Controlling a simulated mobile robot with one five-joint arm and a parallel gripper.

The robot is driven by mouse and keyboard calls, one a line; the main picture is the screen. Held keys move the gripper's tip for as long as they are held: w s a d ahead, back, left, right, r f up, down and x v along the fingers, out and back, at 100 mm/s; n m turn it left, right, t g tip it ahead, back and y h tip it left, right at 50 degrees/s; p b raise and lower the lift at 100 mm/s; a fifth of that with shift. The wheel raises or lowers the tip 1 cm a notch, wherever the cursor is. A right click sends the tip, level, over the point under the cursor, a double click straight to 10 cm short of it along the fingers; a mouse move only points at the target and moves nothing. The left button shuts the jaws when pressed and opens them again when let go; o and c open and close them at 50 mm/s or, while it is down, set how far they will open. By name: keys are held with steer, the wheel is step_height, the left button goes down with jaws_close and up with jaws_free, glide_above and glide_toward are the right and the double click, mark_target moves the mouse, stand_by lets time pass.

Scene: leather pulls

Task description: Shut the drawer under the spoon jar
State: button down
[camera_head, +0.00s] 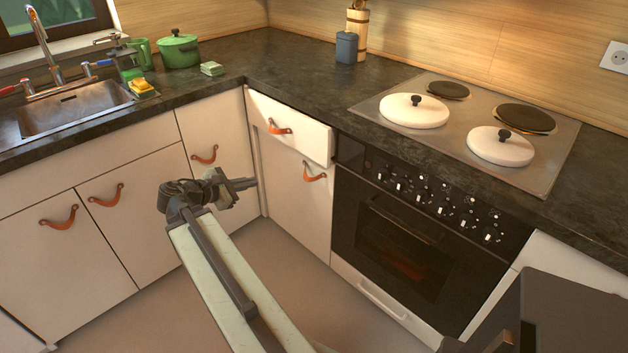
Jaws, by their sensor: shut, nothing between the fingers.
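The white drawer (308,137) under the countertop, left of the oven, stands out from the cabinet, partly open. An orange leather pull (279,127) hangs on its front. The wooden spoon jar (361,32) stands at the back of the counter, behind and above this drawer. My gripper (250,183) is shut and empty. It points right, in front of the cabinets, lower than the drawer and to its left, apart from the drawer front in the picture.
Below the drawer is a white door with a leather pull (314,171). The oven (410,240) is to the right, under a hob (480,130) with white lids. Sink cabinets (120,200) line the left. The floor (285,275) between is clear.

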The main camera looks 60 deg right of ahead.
steer(key=s+d+r+n+g+h+b, duration=0.2)
steer(key=s+d+n+g+h+b, duration=0.15)
steer(key=s+d, duration=0.35)
steer(key=n, duration=0.1)
glide_toward(321, 145)
steer(key=shift+t+h, duration=0.35)
steer(key=shift+t, duration=0.1)
steer(key=x, duration=0.6)
steer(key=shift+s+d+f, duration=0.25)
steer(key=shift+s+d, duration=0.05)
steer(key=shift+d, duration=0.05)
